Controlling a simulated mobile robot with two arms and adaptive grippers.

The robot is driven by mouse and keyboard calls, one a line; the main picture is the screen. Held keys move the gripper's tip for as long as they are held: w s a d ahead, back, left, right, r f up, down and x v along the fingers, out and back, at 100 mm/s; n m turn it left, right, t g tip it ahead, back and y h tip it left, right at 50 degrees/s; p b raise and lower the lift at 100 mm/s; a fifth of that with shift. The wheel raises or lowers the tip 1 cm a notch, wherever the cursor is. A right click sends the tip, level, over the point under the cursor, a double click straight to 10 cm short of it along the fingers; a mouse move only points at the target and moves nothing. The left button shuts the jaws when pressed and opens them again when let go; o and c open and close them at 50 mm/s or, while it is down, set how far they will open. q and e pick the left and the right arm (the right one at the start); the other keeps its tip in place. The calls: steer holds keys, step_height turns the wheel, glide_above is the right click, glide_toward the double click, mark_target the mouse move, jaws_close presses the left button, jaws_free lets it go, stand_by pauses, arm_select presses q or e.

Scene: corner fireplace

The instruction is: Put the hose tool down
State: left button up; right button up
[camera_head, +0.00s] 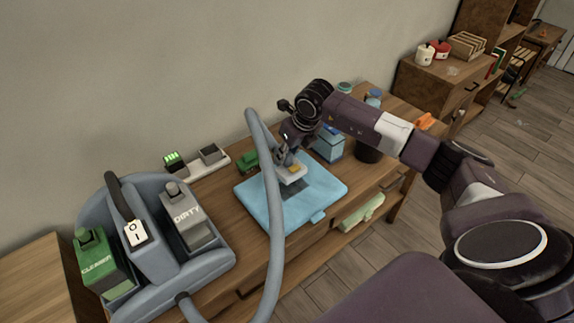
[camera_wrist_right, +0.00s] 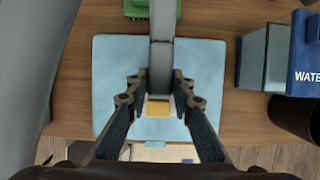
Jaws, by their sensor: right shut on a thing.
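My right gripper (camera_head: 284,158) is shut on the hose tool (camera_head: 291,176), a pale grey head with a yellow part. In the right wrist view, the gripper's fingers (camera_wrist_right: 157,92) stand on both sides of the grey tool (camera_wrist_right: 161,58), with the yellow part (camera_wrist_right: 158,108) between them. The tool is over the light blue mat (camera_head: 262,205); I cannot tell whether it touches. A dark patch shows on the mat beside it. The grey hose (camera_head: 275,220) arches up from the cleaning machine (camera_head: 155,255) and passes in front of the mat. My left gripper is out of view.
A dark cup (camera_head: 368,153) stands right of the mat.

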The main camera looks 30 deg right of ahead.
mark_target(287, 169)
steer(key=shift+f, duration=0.85)
step_height(287, 169, down, 4)
steer(key=shift+a+f+p, duration=0.1)
steer(key=shift+p, duration=0.5)
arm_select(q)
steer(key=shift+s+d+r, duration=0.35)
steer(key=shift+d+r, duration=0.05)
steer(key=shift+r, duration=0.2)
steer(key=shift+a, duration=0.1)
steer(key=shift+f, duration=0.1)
arm_select(e)
steer(key=shift+f, duration=0.15)
steer(key=shift+f+b, duration=0.15)
steer(key=shift+b, duration=0.15)
steer(key=o, duration=1)
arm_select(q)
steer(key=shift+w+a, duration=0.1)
